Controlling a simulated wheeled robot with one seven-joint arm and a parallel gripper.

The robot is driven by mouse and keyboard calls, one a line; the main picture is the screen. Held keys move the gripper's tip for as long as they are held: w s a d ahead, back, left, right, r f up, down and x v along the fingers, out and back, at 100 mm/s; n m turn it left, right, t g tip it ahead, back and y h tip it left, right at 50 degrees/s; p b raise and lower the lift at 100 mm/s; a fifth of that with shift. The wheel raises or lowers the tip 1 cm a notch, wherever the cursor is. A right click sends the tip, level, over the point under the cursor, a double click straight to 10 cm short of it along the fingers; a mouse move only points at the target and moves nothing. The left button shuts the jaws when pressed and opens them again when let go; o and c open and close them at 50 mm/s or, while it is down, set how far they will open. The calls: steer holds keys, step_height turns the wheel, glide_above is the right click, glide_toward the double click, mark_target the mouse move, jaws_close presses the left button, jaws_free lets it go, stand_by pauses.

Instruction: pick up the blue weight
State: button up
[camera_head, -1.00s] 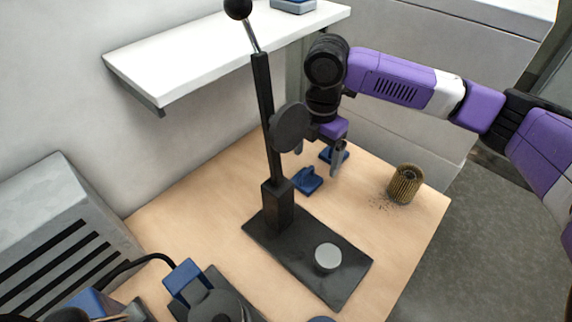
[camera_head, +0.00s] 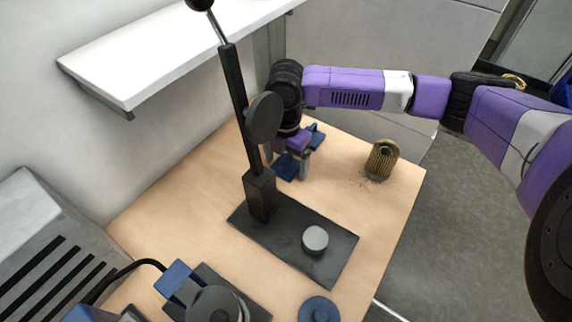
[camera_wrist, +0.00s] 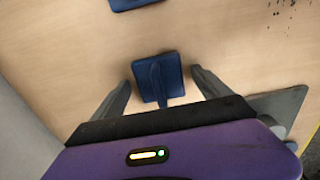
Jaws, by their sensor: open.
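A blue weight (camera_wrist: 172,80), a square block with a raised fin-like grip, lies on the wooden table. In the wrist view it sits between the two fingers of my open gripper (camera_wrist: 160,80), with a gap on both sides. In the head view the weight (camera_head: 286,168) is partly hidden by my gripper (camera_head: 287,160), which is low over it. A second similar blue piece (camera_head: 317,138) lies just behind it, and its edge shows at the top of the wrist view (camera_wrist: 130,4).
A black press stand (camera_head: 325,262) with a grey disc (camera_head: 315,239) is close to my gripper. A brown pleated cartridge (camera_head: 382,160) stands to the right with dark specks beside it. A round blue piece (camera_head: 318,311) is at the front. A white shelf (camera_head: 150,60) hangs behind.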

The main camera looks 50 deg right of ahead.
jaws_close()
stand_by(0.3)
